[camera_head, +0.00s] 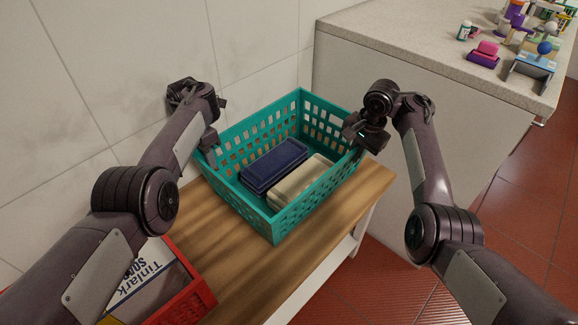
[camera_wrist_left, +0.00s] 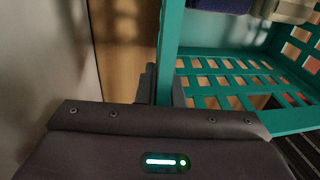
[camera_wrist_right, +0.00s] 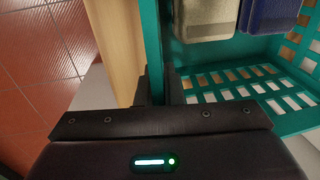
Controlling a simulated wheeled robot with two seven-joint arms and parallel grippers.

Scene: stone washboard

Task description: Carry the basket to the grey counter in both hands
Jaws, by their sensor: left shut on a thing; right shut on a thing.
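A teal slatted basket (camera_head: 277,222) is over the wooden bench top; I cannot tell whether it touches the wood. A dark blue box (camera_head: 274,165) and a cream box (camera_head: 302,178) lie inside it. My left gripper (camera_head: 208,143) is shut on the basket's left wall, which also shows in the left wrist view (camera_wrist_left: 215,85). My right gripper (camera_head: 358,138) is shut on the right wall, which also shows in the right wrist view (camera_wrist_right: 152,50). The grey counter (camera_head: 400,44) stands behind and to the right, its top higher than the bench.
A red crate (camera_head: 190,300) with a box lettered "Tinlark" (camera_head: 150,275) sits at the bench's near left. Pink and purple items (camera_head: 485,52), small bottles and a blue-knobbed stand (camera_head: 540,58) occupy the counter's right part. The counter's left part is clear. Tiled wall borders the bench.

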